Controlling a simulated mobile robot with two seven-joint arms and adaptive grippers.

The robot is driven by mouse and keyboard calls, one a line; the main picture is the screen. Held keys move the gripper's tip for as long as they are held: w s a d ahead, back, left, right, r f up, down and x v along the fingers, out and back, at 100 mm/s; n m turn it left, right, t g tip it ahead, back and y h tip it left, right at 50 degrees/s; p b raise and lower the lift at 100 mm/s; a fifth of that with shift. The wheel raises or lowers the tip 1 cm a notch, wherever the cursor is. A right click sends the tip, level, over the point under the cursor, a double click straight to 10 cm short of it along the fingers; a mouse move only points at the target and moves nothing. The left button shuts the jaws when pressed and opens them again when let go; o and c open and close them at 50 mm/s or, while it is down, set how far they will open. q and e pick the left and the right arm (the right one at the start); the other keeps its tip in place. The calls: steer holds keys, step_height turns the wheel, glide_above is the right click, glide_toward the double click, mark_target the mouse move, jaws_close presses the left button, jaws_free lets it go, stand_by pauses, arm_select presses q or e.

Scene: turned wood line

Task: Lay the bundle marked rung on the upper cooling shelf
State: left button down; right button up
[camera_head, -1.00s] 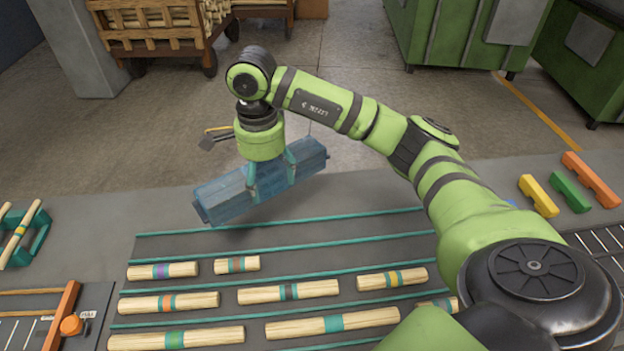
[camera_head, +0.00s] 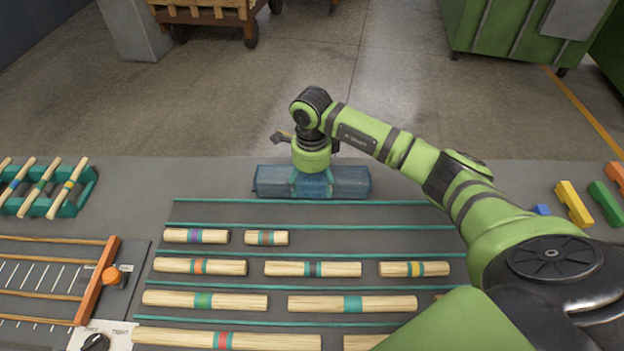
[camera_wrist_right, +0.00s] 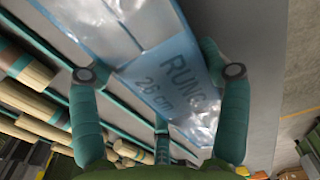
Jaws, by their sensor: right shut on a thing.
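The bundle marked rung (camera_head: 345,181) is a long blue translucent wrapped package at the back edge of the grey table. In the right wrist view the bundle (camera_wrist_right: 165,85) shows the print "RUNG 26 cm". My right gripper (camera_head: 312,188) is shut on the bundle from above, near its middle, with one teal finger at each side in the wrist view (camera_wrist_right: 160,90). The bundle lies level, close over the table; I cannot tell whether it touches. My left gripper is not in view. I cannot make out an upper cooling shelf.
Several banded wooden dowels (camera_head: 205,266) lie in rows between teal rails (camera_head: 300,201) in front of the bundle. A teal rack (camera_head: 70,208) with dowels stands at left, above an orange-barred measuring board (camera_head: 95,280). Yellow (camera_head: 573,203) and green (camera_head: 605,205) blocks lie at right.

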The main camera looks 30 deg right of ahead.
steer(key=shift+w+f, duration=0.1)
steer(key=shift+f, duration=0.1)
steer(key=shift+f, duration=0.1)
steer(key=shift+f+b, duration=0.15)
steer(key=shift+b, duration=0.15)
steer(key=o, duration=1.6)
steer(key=shift+c, duration=0.2)
